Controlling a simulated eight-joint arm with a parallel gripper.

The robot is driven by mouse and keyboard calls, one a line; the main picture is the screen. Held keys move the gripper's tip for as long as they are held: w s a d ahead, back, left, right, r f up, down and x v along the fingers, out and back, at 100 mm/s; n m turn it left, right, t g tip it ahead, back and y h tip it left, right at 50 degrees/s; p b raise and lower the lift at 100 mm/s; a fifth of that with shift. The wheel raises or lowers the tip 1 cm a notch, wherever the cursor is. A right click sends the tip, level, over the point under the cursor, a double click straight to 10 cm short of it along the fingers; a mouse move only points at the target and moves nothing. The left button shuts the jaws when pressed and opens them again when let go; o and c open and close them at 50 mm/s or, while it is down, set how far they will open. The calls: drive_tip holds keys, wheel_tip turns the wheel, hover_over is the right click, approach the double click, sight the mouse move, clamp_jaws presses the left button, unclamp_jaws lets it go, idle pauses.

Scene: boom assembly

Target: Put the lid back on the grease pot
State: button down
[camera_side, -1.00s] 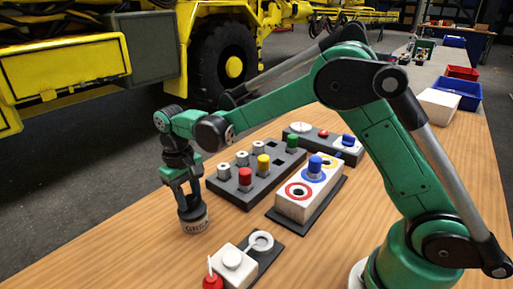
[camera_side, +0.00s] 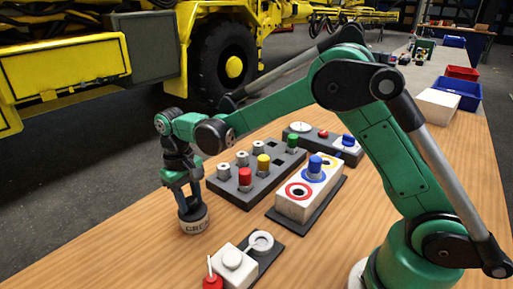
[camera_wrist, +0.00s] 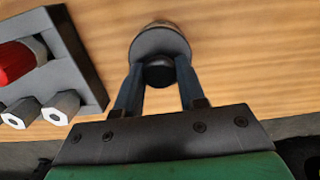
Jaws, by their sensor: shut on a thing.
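The lid (camera_wrist: 158,43) is a grey disc with a dark knob in the wrist view. My gripper (camera_side: 190,205) points down over the pot and is shut on the lid's knob, between both fingers (camera_wrist: 158,80). In the side view the lid lies at the pot's top, with no clear gap. The lid hides most of the pot in the wrist view. I cannot tell whether it is fully seated.
A dark block (camera_side: 231,190) with red, yellow and green pegs and metal nuts stands right of the pot. A white fixture (camera_side: 233,264) with a red knob stands in front. Table left of the pot is clear.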

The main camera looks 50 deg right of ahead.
drive_tip(key=shift+f, duration=0.15)
drive_tip(key=shift+c, duration=2.1)
unclamp_jaws()
drive_tip(key=shift+r, duration=3.5)
